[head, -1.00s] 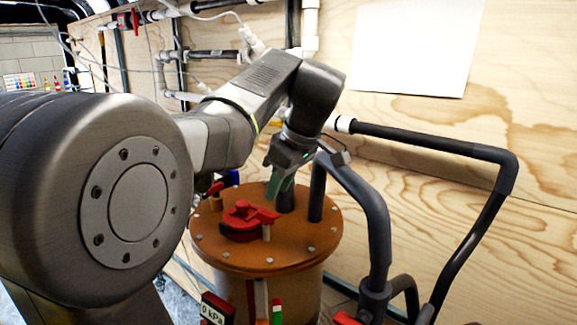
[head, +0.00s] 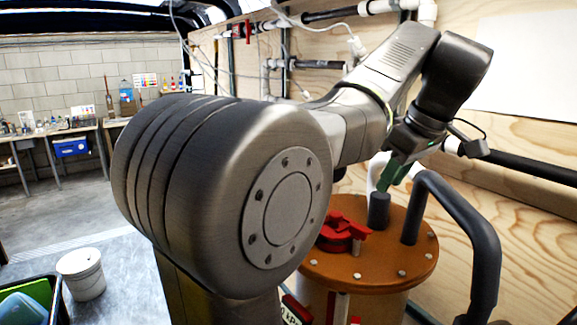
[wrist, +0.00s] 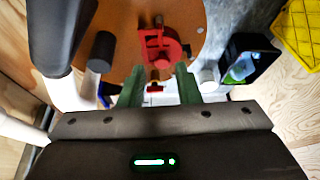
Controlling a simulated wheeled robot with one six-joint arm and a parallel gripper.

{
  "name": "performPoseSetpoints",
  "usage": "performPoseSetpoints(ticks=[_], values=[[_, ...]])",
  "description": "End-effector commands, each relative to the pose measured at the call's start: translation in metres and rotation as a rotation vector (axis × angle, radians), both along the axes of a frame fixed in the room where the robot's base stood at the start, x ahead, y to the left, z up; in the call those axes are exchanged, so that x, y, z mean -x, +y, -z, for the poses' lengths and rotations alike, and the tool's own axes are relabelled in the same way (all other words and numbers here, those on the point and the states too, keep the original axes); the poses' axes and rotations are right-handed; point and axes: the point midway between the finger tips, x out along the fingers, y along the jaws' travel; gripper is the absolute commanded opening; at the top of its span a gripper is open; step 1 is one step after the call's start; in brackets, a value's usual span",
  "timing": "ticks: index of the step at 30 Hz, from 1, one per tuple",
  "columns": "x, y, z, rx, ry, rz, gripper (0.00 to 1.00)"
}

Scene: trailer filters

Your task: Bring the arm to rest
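My arm reaches across the head view, and my gripper (head: 396,172) hangs at its end above the orange lid (head: 372,272) of a filter vessel. In the wrist view the two green fingers of my gripper (wrist: 159,88) stand apart with nothing between them. A red clamp or valve handle (head: 341,233) sits on the lid; it also shows in the wrist view (wrist: 165,45), beyond the fingertips. A short dark pipe stub (head: 378,211) stands on the lid just below the gripper in the head view. My large shoulder joint hides the lid's left side.
A thick black pipe (head: 474,225) bends down right of the lid. A plywood wall with pipes stands behind. At left are a white bucket (head: 83,274), a black crate (head: 49,285) and workbenches (head: 75,130).

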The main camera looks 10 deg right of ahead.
Motion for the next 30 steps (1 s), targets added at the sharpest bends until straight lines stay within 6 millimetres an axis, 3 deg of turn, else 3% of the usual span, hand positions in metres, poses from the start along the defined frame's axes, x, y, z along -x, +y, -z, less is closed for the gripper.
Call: performPoseSetpoints(ticks=[7,21,30], values=[[-0.006,0.003,0.015,-0.002,0.001,-0.002,0.3],[-0.037,0.017,0.097,-0.003,0.004,-0.002,0.3],[-0.047,0.022,0.126,-0.001,0.001,0.001,0.3]])
